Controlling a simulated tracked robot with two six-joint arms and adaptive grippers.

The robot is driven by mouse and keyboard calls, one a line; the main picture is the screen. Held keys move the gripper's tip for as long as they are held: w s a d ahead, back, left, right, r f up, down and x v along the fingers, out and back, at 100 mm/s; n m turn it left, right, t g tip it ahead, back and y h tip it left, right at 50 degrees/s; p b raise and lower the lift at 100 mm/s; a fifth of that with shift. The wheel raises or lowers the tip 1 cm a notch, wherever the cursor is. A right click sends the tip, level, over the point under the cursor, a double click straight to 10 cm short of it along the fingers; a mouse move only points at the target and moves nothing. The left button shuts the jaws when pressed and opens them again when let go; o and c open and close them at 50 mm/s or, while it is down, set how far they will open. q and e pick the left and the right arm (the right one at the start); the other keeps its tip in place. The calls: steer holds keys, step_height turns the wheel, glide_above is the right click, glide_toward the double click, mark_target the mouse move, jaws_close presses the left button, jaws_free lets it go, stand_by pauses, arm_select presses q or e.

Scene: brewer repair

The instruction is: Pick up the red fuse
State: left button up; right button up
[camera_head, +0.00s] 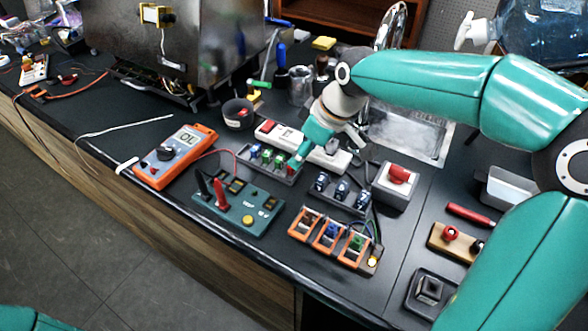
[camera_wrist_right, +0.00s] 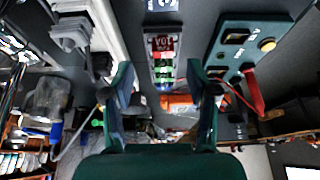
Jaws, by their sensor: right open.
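The red fuse (camera_wrist_right: 163,46) stands at the near end of a grey rack in the right wrist view, with green and blue fuses beyond it in the same row. In the head view the red fuse (camera_head: 294,164) is at the right end of the rack (camera_head: 262,172), partly hidden by my right gripper (camera_head: 302,152). In the right wrist view my right gripper (camera_wrist_right: 166,84) is open, its two fingers apart on either side of the rack, with nothing between them held. Whether the fingers touch anything cannot be told. My left gripper is not in view.
An orange multimeter (camera_head: 175,156) and a teal test board (camera_head: 240,208) lie left and in front of the rack. A second rack with dark fuses (camera_head: 341,192), orange holders (camera_head: 330,237) and a red-button box (camera_head: 397,183) are to the right. A power strip (camera_head: 322,152) lies behind.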

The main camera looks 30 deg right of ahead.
steer(key=shift+a+p+x, duration=0.15)
steer(key=shift+p+x, duration=0.1)
steer(key=shift+x, duration=1.1)
steer(key=shift+a+p+x, duration=0.15)
steer(key=shift+p+x, duration=0.05)
steer(key=shift+x, duration=1.15)
steer(key=shift+w+r, duration=0.1)
steer(key=shift+w, duration=0.1)
steer(key=c, duration=0.9)
